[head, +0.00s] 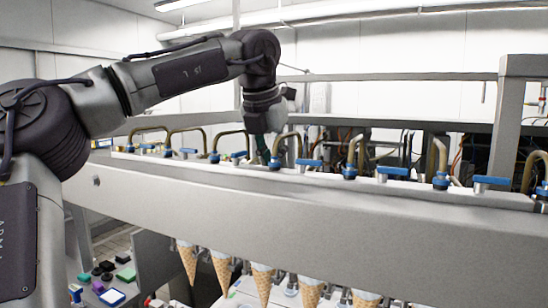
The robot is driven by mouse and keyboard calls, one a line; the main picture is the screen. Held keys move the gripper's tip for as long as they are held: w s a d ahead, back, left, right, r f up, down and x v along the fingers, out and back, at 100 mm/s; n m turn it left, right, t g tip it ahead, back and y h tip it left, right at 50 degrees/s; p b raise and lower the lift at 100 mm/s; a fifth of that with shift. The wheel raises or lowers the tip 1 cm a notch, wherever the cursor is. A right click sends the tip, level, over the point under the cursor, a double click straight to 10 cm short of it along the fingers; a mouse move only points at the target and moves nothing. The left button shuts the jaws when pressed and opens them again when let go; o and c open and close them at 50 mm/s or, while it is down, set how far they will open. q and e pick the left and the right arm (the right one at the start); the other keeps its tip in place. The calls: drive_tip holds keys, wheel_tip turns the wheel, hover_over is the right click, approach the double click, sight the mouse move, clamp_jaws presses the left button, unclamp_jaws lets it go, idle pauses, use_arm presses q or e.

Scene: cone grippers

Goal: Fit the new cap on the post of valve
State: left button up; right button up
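My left arm reaches in from the left, and its gripper (264,150) points down at the row of valves on the long metal beam. The fingers are small, dark and partly lost among the pipes, so I cannot tell whether they are open or hold a cap. Several valves with blue handles line the beam, including one just right of the gripper (308,163) and others farther right (391,171). I cannot make out a bare post or a new cap. My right gripper is not in view.
Bent brass-coloured pipes (287,137) rise along the beam (330,205) close to the gripper. A metal frame with cables stands behind. Several cones (262,282) hang below the beam.

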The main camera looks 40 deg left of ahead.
use_arm(q)
drive_tip(key=shift+s+d+f, duration=0.15)
drive_tip(key=shift+f, duration=0.45)
idle(0.3)
idle(0.4)
drive_tip(key=shift+f, duration=0.15)
idle(0.6)
